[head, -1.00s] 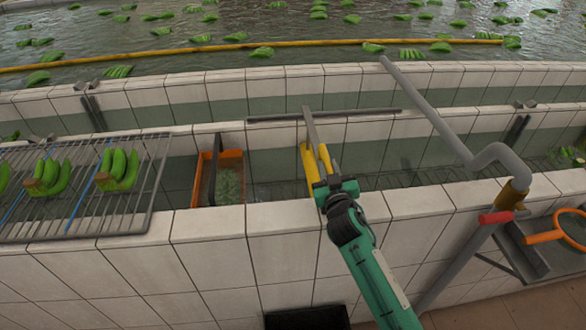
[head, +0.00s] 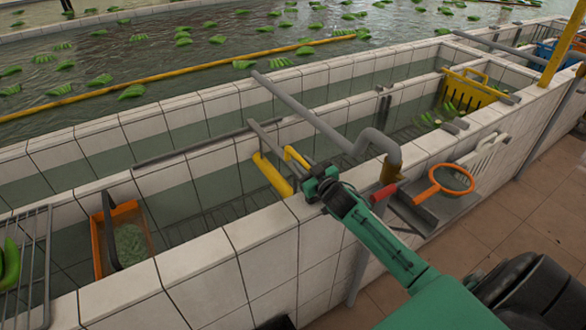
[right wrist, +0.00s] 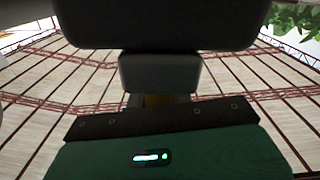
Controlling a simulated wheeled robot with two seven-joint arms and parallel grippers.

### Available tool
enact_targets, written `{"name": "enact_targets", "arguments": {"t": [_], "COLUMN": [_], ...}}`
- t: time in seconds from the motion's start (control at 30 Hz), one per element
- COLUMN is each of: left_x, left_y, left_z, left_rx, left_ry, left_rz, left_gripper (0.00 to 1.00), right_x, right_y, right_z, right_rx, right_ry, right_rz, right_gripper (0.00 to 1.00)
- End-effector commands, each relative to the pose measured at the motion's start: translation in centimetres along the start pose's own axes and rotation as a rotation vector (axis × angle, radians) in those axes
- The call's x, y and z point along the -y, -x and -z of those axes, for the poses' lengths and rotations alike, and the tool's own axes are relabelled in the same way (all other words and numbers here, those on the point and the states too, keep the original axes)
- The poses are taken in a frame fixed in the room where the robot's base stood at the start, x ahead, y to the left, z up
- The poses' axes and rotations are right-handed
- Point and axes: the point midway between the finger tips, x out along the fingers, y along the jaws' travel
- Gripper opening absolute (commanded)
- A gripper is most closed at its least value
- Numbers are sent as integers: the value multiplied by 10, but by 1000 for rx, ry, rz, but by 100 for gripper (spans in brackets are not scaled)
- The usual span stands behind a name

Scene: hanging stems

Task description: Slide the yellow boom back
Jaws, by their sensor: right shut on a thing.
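The yellow boom (head: 272,175) spans the narrow water channel, with a grey bar above it and a yellow handle at its near end. My right gripper (head: 308,180) is over the channel's near tiled wall, shut on the boom at this near end. The fingers partly hide the held part. In the right wrist view, dark gripper parts block the grip, and only a small yellowish patch shows between them. The grey rail (head: 190,147) runs along the channel's back wall, and the boom's bar is near its right end. My left gripper is not in view.
An orange crate (head: 98,250) sits in the channel to the left. A grey bent pipe (head: 310,118) crosses right of the boom. An orange hoop (head: 451,178) and tray stand outside the near wall. A yellow slotted gate (head: 470,92) is farther right. Channel between crate and boom is clear.

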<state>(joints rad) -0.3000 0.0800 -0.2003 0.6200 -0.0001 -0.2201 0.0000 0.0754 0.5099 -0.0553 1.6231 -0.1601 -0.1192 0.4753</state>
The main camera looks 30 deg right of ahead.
Motion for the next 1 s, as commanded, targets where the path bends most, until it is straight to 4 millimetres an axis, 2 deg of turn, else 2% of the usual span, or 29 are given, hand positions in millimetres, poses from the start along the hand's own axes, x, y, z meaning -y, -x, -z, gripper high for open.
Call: {"name": "enact_targets", "arguments": {"t": [0.4, 0.43, 0.5, 0.53, 0.83, 1.0], "left_x": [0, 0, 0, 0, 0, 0], "left_y": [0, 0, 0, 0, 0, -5], "left_z": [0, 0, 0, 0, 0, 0], "left_rx": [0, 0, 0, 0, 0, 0], "left_ry": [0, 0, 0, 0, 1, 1], "left_rz": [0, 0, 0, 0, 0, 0], "left_gripper": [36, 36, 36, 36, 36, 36], "right_x": [-3, -3, -3, -3, -3, -3], "right_y": [0, 0, 0, 0, 1, 14], "right_z": [0, 0, 0, 0, -1, -3], "right_rx": [-2, -2, -1, -1, 0, 1], "right_ry": [3, 3, 3, 3, 1, 1], "right_rz": [0, 0, 0, 0, 1, 0], "right_gripper": [0, 26, 39, 41, 41, 41]}}
